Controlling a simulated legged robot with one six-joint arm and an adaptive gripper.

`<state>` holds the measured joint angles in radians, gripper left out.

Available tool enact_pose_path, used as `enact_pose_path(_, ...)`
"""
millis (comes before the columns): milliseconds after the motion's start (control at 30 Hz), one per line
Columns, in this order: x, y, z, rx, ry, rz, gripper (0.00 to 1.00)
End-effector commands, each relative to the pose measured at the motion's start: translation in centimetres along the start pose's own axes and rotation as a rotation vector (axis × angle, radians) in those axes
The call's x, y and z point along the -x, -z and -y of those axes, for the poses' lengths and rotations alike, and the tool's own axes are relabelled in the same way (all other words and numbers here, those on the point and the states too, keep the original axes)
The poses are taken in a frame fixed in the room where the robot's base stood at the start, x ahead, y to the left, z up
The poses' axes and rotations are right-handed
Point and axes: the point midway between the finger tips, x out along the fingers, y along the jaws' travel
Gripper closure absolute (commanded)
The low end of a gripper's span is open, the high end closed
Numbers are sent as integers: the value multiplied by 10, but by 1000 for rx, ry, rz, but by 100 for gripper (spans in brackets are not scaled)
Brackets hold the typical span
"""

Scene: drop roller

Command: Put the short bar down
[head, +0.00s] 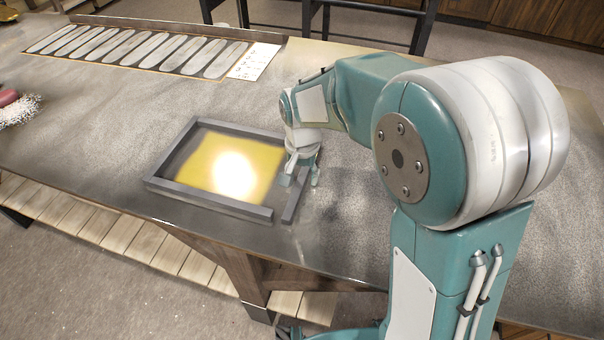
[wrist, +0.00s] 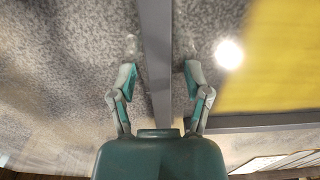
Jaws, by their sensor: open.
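The short bar (head: 291,206) is dark grey and lies along the right side of a grey frame around a yellow panel (head: 215,160). It appears to rest on the table, with a small gap between its near end and the frame's front bar (head: 215,200). My gripper (head: 300,181) is over the bar's far part, pointing down. In the wrist view, the bar (wrist: 156,50) runs between my open fingers (wrist: 159,76), with space on both sides. A strip of table separates it from the yellow panel (wrist: 285,60). The bar's far end is partly hidden by my gripper.
A row of pale oval plates (head: 150,50) and a white marked card (head: 255,62) lie at the back of the table (head: 90,115).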

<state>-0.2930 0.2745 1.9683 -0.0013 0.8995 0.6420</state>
Motion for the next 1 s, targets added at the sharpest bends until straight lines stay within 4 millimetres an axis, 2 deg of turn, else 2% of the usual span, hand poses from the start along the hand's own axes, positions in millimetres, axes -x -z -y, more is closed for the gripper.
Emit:
enact_pose_path(167,11,1,0,0,2,-3,37)
enact_pose_path(500,79,1,1,0,3,-5,37)
enact_pose_path(700,111,1,0,0,2,-2,37)
enact_pose_path(833,121,0,0,0,1,-1,37)
enact_pose_path(1000,123,0,0,0,0,0,37)
